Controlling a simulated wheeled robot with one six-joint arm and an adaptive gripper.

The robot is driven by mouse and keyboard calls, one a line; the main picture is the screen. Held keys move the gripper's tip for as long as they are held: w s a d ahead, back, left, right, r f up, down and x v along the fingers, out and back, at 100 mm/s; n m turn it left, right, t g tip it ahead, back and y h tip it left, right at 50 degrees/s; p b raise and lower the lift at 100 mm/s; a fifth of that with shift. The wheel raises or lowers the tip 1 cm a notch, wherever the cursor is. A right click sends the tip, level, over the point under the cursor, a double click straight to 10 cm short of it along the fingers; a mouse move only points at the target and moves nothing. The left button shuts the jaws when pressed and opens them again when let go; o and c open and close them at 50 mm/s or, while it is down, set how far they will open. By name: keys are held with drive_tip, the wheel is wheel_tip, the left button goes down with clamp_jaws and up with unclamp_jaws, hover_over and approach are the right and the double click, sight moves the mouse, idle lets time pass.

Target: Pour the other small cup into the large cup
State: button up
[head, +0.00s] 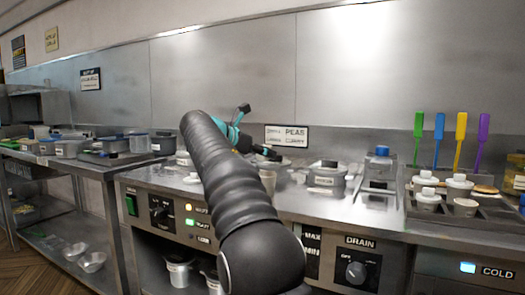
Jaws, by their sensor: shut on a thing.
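My gripper (268,153) is small in the head view, beyond my black sleeved arm and above the steel counter. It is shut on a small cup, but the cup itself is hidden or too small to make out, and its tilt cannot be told. A pale cup (268,181) stands on the counter just below the gripper, partly covered by my arm. It may be the large cup. Whether the held cup touches it cannot be told.
A lidded grey tub (326,174) and a clear blue-capped container (380,170) stand right of the gripper. White lidded pots (427,198) and coloured spatulas (439,138) are farther right. Several tubs crowd the left counter. A steel wall (370,70) rises behind.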

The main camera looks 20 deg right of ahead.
drive_tip(key=shift+a+f, duration=0.15)
drive_tip(key=shift+f, duration=0.9)
drive_tip(key=m+t, duration=0.1)
drive_tip(key=m, duration=0.1)
drive_tip(key=shift+w+r+m+t, duration=0.15)
drive_tip(key=shift+r+m+t, duration=0.15)
drive_tip(key=shift+t, duration=0.1)
drive_tip(key=shift+m+t, duration=0.6)
drive_tip(key=shift+m, duration=0.3)
drive_tip(key=shift+w+h+b, duration=0.1)
drive_tip(key=shift+h+b, duration=0.2)
drive_tip(key=shift+b, duration=0.05)
drive_tip(key=shift+f+m+b, duration=0.1)
drive_tip(key=shift+m+b, duration=0.3)
drive_tip(key=shift+b, duration=0.1)
drive_tip(key=m+t+b, duration=0.1)
drive_tip(key=m+b, duration=0.2)
drive_tip(key=b, duration=0.4)
drive_tip(key=shift+t+h, duration=0.4)
drive_tip(key=m+b, duration=0.1)
drive_tip(key=b, duration=0.2)
drive_tip(key=m+t+b, duration=0.1)
drive_tip(key=m+b, duration=0.1)
drive_tip(key=b, duration=0.1)
drive_tip(key=shift+s+h, duration=0.3)
drive_tip(key=shift+h, duration=0.1)
